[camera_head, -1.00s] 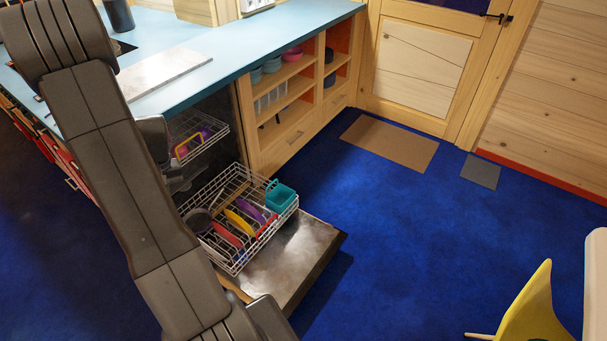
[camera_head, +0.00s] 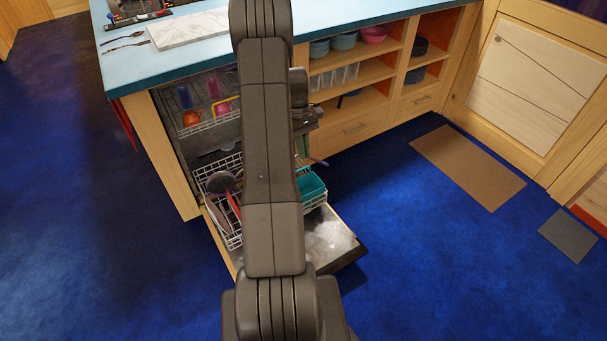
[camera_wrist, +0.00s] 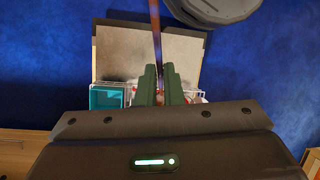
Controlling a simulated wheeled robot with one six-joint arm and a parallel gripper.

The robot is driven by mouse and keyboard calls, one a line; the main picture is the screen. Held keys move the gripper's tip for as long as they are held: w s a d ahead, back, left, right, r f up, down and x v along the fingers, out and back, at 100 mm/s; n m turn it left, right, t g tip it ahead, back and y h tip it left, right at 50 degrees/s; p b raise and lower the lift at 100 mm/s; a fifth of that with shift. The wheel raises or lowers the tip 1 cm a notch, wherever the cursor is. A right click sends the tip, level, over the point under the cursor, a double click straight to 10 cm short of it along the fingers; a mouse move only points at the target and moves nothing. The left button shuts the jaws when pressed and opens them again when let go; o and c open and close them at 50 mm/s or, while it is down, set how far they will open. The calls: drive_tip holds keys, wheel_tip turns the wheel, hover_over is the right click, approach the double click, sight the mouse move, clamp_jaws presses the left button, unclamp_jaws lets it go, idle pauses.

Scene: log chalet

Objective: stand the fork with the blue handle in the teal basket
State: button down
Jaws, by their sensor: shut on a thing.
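The teal basket (camera_head: 312,187) sits at the right side of the dishwasher's lower rack, partly hidden by my arm. It also shows in the wrist view (camera_wrist: 107,97), to the left of my fingers. My gripper (camera_head: 303,147) is above and slightly behind the basket in the head view. In the wrist view my green fingers (camera_wrist: 161,72) are shut on a long thin utensil, the fork (camera_wrist: 155,25), which runs up out of the picture. Its end shows small beside the fingers in the head view (camera_head: 319,161). Its tines cannot be made out.
The lower rack (camera_head: 232,240) holds dishes and stands over the open dishwasher door (camera_head: 335,240). The upper rack (camera_head: 205,122) holds colored cups. Cutlery (camera_head: 122,38) lies on the blue counter by a marble board (camera_head: 190,28).

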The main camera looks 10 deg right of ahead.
drive_tip(key=w+d+f+n+t+h+b, duration=0.2)
drive_tip(key=w+d+f+n+h+b, duration=0.25)
drive_tip(key=f+n+b, duration=0.2)
drive_tip(key=w+d+f+n+t+h+b, duration=0.2)
drive_tip(key=w+d+f+n+h+b, duration=0.1)
drive_tip(key=w+f+n+h+b, duration=0.4)
drive_tip(key=w+a+f+n+t+b, duration=0.2)
drive_tip(key=w+f+n+t+b, duration=0.1)
drive_tip(key=f, duration=0.4)
drive_tip(key=w+a+f+n+t+b, duration=0.3)
drive_tip(key=w+f+t+b, duration=0.1)
drive_tip(key=t, duration=0.4)
wheel_tip(320, 180, down, 3)
drive_tip(key=shift+w+a+r+b, duration=0.15)
drive_tip(key=shift+w+a+b, duration=0.15)
drive_tip(key=shift+b, duration=0.55)
wheel_tip(320, 180, down, 12)
drive_tip(key=b, duration=0.8)
drive_tip(key=shift+r, duration=0.1)
